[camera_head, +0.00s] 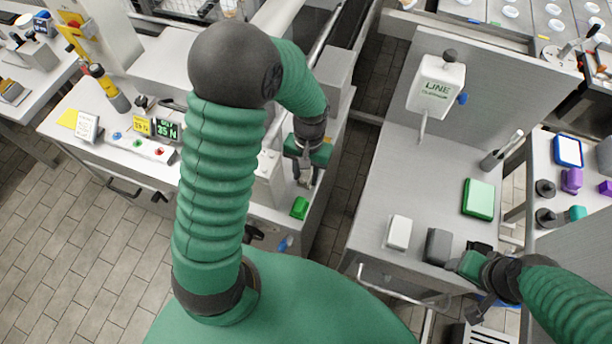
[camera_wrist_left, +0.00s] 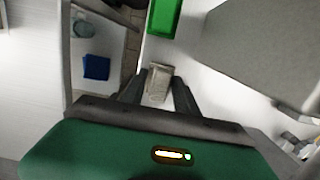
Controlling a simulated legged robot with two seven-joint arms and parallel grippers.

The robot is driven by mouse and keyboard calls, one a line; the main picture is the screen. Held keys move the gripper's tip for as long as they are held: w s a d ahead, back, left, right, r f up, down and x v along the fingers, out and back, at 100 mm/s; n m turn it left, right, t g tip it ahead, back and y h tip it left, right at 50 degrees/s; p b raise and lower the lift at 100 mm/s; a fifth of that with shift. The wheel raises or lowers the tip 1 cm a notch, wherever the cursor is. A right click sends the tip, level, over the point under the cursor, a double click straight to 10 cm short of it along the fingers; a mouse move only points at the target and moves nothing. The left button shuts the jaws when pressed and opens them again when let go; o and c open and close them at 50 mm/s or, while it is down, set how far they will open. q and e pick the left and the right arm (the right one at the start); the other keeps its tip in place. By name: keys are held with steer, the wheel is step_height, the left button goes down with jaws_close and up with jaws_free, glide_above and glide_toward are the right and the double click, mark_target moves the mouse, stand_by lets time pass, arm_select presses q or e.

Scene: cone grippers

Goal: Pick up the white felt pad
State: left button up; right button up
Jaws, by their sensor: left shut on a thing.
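My left gripper (camera_head: 305,182) hangs over the narrow white counter left of the gap, pointing down. In the left wrist view its two dark fingers (camera_wrist_left: 159,92) are shut on a small pale grey-beige block (camera_wrist_left: 159,80). I cannot tell for sure whether this block is the white felt pad. Another white block (camera_head: 398,232) with a grey edge lies on the right-hand grey table, apart from both grippers. My right gripper (camera_head: 466,282) is low over the front of that table, beside a grey block (camera_head: 438,246); its fingers are unclear.
A green block (camera_head: 299,208) lies near the counter's end, just beyond the held block in the left wrist view (camera_wrist_left: 163,17). The right table (camera_head: 390,180) bears a green pad (camera_head: 478,198) and a white dispenser (camera_head: 436,85) on a stand. A dark floor gap separates the counters.

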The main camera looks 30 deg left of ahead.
arm_select(q)
steer(key=shift+c, duration=1.1)
steer(key=shift+d, duration=0.15)
jaws_close()
